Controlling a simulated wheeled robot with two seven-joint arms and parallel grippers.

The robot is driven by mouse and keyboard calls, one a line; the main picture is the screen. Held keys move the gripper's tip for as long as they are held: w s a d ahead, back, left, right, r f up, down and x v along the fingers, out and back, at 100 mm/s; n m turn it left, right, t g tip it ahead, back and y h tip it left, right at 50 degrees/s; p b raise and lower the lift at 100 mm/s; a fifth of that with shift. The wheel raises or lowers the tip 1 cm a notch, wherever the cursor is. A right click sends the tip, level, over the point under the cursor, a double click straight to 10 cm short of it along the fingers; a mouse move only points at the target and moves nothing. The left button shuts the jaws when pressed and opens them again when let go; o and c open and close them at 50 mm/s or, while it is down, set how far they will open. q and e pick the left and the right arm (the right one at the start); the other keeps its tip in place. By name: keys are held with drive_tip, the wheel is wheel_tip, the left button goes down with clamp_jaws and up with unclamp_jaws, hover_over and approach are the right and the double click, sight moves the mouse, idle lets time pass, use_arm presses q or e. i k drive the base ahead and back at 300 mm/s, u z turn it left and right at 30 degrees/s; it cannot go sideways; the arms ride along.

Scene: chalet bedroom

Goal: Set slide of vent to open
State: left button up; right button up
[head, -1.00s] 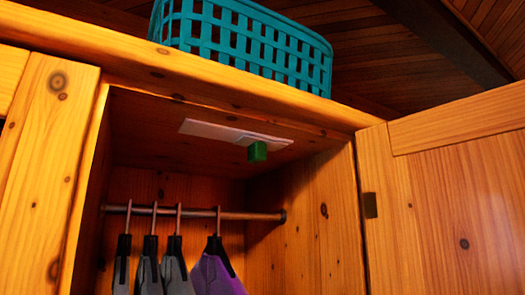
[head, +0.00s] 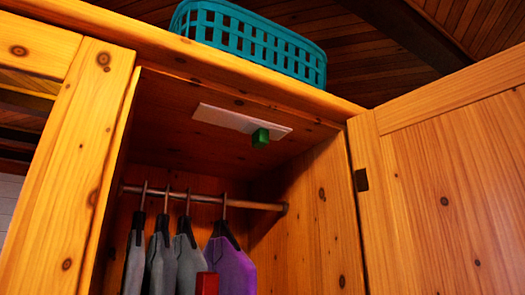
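The vent is a flat white plate (head: 222,117) on the underside of the wardrobe's top, inside the open wardrobe. A green block-shaped knob (head: 260,138) hangs down near the plate's right end and looks like the handle of its slide. I cannot see any opening in the vent from this angle. Neither of my grippers can be made out in the head view.
A wooden door (head: 450,180) stands open on the right. Clothes (head: 232,268) hang from a rail (head: 250,203) below the vent. A red object (head: 207,284) of unclear kind shows at the bottom edge. A teal basket (head: 250,42) sits on top.

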sight(261, 133)
drive_tip(key=u, duration=0.2)
drive_tip(key=k, duration=0.3)
drive_tip(key=z, duration=1.15)
drive_tip(key=i, duration=0.7)
drive_tip(key=u, duration=0.3)
